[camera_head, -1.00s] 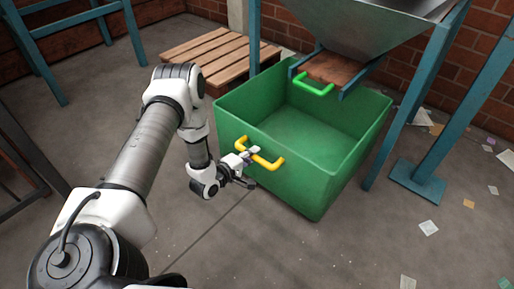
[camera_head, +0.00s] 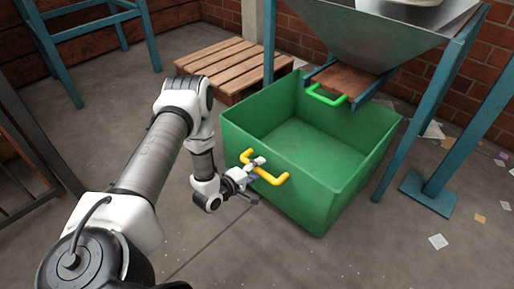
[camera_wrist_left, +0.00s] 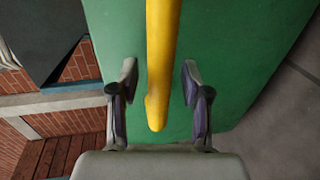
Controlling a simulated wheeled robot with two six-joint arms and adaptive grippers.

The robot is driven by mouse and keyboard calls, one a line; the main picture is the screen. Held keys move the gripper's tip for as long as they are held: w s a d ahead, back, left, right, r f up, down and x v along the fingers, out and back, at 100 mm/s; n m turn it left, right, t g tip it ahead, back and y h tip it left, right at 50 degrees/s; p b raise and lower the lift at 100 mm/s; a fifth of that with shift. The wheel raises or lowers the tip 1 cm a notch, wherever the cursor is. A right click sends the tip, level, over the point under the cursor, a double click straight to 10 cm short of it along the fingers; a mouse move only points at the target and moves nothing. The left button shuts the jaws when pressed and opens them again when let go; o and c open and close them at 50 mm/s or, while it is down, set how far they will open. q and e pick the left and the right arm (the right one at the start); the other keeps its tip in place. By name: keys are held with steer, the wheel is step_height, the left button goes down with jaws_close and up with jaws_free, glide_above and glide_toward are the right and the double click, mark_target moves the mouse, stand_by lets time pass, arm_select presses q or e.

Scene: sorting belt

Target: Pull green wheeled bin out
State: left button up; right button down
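The green bin (camera_head: 330,195) stands on the floor with its open top facing up, its back part near the hopper. A yellow handle (camera_head: 268,178) is on its front wall. My left gripper (camera_head: 256,168) is at this handle. In the left wrist view, the two fingers of my left gripper (camera_wrist_left: 158,92) stand on either side of the yellow handle (camera_wrist_left: 161,60), with a gap on both sides. It is open around the handle, not gripping it. The bin's wheels are hidden. My right gripper is not in view.
A metal hopper (camera_head: 385,35) on blue legs stands over the bin's back, with a brown chute gate (camera_head: 350,79) and green handle (camera_head: 327,96). A wooden pallet (camera_head: 235,65) lies behind left. Paper scraps (camera_head: 438,241) lie right. The floor in front is clear.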

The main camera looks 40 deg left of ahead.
arm_select(q)
steer(key=v, duration=1.2)
